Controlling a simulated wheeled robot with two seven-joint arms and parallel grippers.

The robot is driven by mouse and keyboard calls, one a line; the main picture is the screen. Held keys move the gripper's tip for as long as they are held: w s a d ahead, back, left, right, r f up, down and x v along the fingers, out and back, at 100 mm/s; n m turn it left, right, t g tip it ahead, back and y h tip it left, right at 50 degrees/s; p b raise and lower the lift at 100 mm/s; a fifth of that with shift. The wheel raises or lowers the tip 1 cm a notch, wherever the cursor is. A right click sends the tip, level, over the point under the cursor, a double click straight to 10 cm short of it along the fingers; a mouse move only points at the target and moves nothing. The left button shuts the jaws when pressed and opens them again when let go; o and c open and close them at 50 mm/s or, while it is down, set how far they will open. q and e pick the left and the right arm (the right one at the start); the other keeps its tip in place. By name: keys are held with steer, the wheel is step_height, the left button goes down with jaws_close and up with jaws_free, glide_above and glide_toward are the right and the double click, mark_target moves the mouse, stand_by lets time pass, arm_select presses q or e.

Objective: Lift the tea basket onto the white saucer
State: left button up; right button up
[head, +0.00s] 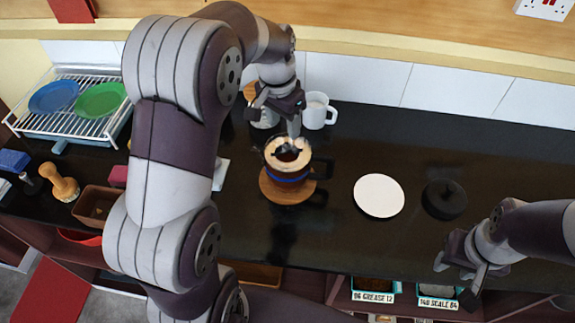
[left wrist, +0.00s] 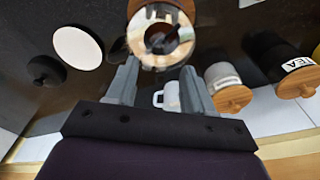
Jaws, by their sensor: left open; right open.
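The tea basket (head: 289,154) sits inside the dark teapot (head: 289,176), which stands on a round wooden board (head: 279,193). In the left wrist view the basket (left wrist: 160,38) shows as a round shape with a dark middle, beyond the fingertips. The white saucer (head: 379,196) lies flat and empty to the right of the teapot; it also shows in the left wrist view (left wrist: 77,47). My left gripper (head: 277,116) is open and empty, above and behind the teapot. My right gripper (head: 464,266) is open and empty at the counter's front right edge.
A black lid (head: 444,199) lies right of the saucer. A white mug (head: 319,111) stands behind the teapot, near the left gripper. Canisters with wooden lids (left wrist: 233,98) stand close by. A dish rack (head: 75,108) with plates is at far left. The back right counter is clear.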

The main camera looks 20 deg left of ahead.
mark_target(287, 145)
arm_select(q)
steer(key=f, duration=0.2)
steer(key=f+p, duration=0.1)
steer(key=f, duration=0.1)
steer(key=f+p, duration=0.1)
steer(key=f, duration=0.1)
steer(key=shift+w+f, duration=0.1)
steer(key=shift+w, duration=0.25)
steer(key=shift+w+f, duration=0.15)
steer(key=shift+f, duration=0.3)
jaws_close()
